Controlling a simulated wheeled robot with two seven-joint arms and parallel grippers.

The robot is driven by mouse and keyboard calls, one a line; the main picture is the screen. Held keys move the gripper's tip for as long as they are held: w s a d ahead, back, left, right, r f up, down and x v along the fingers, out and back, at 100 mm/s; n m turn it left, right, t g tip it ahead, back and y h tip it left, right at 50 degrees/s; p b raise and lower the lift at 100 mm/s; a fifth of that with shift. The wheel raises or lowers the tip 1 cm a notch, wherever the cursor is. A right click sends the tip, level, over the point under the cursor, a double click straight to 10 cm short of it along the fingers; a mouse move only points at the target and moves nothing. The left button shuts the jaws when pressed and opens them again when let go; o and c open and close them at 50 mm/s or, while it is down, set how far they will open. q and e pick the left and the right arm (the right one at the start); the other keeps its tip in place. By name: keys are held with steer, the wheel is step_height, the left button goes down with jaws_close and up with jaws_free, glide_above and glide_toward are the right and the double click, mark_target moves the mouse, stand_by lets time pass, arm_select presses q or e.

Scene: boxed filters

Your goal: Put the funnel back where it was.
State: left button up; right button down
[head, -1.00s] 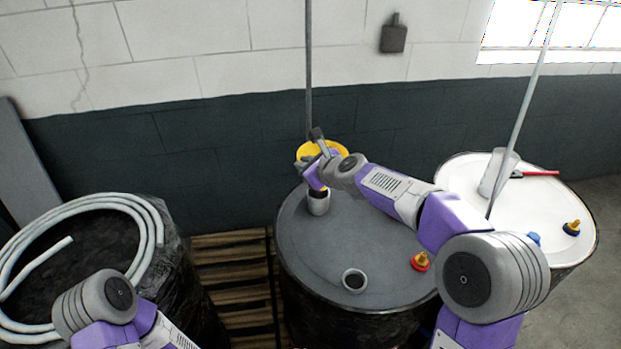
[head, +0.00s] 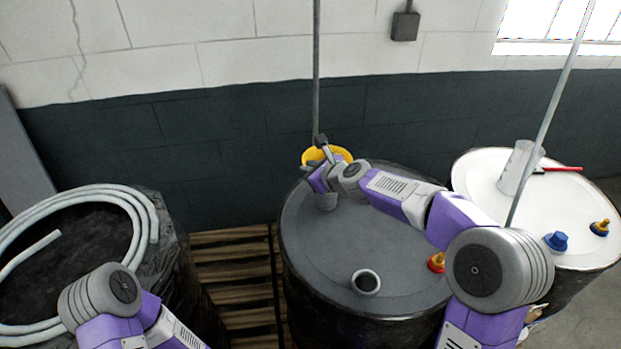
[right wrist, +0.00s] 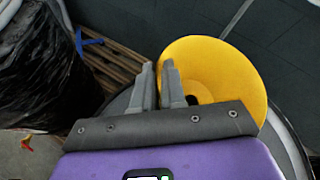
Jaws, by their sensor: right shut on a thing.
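My left gripper is out of view.
A second open collar (head: 366,282) and a red-yellow fitting (head: 437,262) are on the drum's front part. A white drum (head: 480,185) at right bears a clear jug (head: 517,168) and a blue cap (head: 556,241). A coiled hose (head: 150,215) lies at left. A thin pole (head: 316,70) rises behind the funnel.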

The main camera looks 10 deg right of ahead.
steer(key=shift+w+f, duration=0.15)
steer(key=shift+f, duration=0.5)
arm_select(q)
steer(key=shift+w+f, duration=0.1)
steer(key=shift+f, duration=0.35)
arm_select(e)
steer(key=shift+r, duration=0.1)
steer(key=shift+f+b, duration=0.6)
steer(key=shift+b, duration=0.1)
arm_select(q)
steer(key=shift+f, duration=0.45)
arm_select(e)
steer(key=c, duration=1.2)
jaws_free()
steer(key=shift+r, duration=0.1)
steer(key=shift+o, duration=0.2)
